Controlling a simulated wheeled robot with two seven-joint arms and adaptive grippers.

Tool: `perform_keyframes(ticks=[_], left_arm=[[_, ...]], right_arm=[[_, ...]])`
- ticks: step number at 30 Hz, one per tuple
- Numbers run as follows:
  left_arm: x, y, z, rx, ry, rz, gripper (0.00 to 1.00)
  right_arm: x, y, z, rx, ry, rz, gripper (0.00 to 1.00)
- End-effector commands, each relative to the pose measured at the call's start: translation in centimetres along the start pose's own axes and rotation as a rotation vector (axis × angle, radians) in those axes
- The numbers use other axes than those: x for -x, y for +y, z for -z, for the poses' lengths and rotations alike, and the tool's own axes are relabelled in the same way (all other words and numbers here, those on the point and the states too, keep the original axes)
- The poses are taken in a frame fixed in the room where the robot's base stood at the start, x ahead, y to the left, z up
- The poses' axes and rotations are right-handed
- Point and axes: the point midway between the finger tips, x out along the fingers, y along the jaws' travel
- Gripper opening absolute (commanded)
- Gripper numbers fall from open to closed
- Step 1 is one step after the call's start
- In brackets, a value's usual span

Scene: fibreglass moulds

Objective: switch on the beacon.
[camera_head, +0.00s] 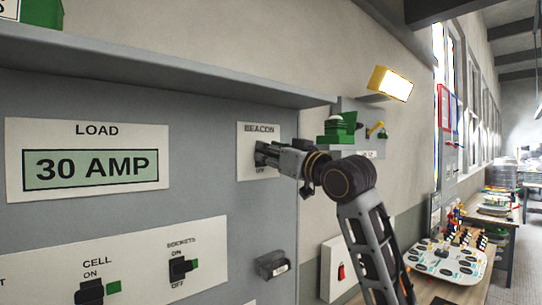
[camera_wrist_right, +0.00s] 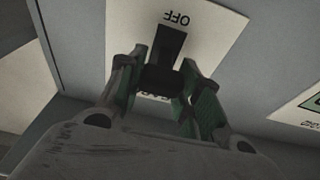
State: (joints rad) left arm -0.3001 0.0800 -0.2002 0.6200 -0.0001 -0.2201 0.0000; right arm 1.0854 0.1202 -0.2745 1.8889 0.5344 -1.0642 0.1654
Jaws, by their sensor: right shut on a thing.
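The beacon switch (camera_head: 259,158) is a black lever switch on a white plate (camera_head: 247,133) marked BEACON above and OFF below, on the grey panel. My right gripper (camera_head: 270,153) reaches it from the right and hides part of it. In the right wrist view the black switch (camera_wrist_right: 168,45) shows by the upside-down OFF label, and the green-padded fingers of the right gripper (camera_wrist_right: 160,78) are shut on its lever. I cannot tell surely which way the lever is set. My left gripper is out of view.
A LOAD display (camera_head: 90,166) reading 30 AMP, a CELL switch (camera_head: 90,291) and a SOCKETS switch (camera_head: 182,267) are on the panel left. A grey ledge (camera_head: 160,75) juts out above. A lit yellow lamp (camera_head: 391,83) is on the wall. A workbench (camera_head: 500,222) stands far right.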

Motion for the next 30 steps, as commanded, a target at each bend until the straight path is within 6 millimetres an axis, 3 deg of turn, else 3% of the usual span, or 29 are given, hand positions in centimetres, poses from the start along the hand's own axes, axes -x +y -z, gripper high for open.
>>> perform_keyframes(ticks=[18,30], left_arm=[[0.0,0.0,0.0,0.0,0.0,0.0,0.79],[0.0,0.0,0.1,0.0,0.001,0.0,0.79]], right_arm=[[-0.9,0.1,1.2,0.001,-0.311,-0.002,0.1],[-1.2,0.0,1.4,0.0,-0.409,0.0,0.1]])
